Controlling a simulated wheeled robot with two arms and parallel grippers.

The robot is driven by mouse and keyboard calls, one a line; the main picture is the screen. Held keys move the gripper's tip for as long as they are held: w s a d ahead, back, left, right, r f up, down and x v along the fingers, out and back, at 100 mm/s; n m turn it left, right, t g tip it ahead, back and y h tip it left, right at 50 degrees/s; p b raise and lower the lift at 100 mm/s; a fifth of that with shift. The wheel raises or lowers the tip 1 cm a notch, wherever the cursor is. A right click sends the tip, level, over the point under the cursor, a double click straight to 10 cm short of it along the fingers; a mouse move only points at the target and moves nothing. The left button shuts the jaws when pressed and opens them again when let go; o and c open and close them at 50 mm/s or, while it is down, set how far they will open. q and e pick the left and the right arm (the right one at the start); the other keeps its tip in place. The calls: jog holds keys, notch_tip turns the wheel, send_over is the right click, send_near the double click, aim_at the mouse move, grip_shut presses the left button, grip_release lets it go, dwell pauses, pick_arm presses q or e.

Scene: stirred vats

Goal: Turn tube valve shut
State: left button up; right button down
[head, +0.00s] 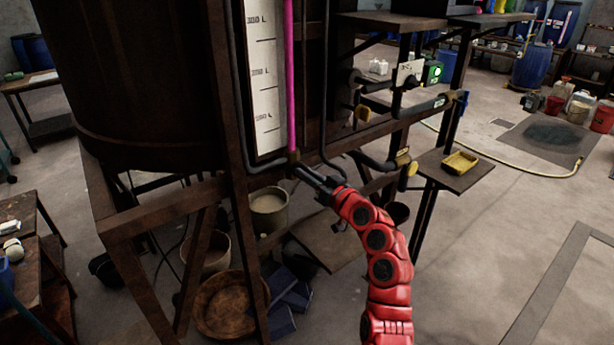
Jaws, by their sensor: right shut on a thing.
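The sight tube (290,75) holds magenta liquid and runs down beside a white litre scale (264,90) on the vat frame. The tube valve (294,157) is a small brassy fitting at the bottom of the tube. My right gripper (299,168) reaches up from the lower right on its red arm. Its fingertips are at the valve and shut on it. The fingers hide part of the valve, so its handle's angle cannot be told. My left gripper is not in view.
The large dark vat (130,80) stands on a rusty frame at the left. Pipes with yellow-handled valves (403,158) run to the right. A small shelf holds a yellow tray (460,163). Buckets (268,210) stand below the frame. Open floor lies at the right.

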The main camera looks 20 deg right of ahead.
jog(key=shift+d+f+m+p, duration=0.1)
jog(key=shift+m+p, duration=0.85)
jog(key=shift+m, duration=2.9)
jog(key=shift+d+f+m+p, duration=0.1)
jog(key=shift+m+p, duration=0.8)
jog(key=shift+m, duration=2.95)
jog(key=c, duration=0.8)
grip_release()
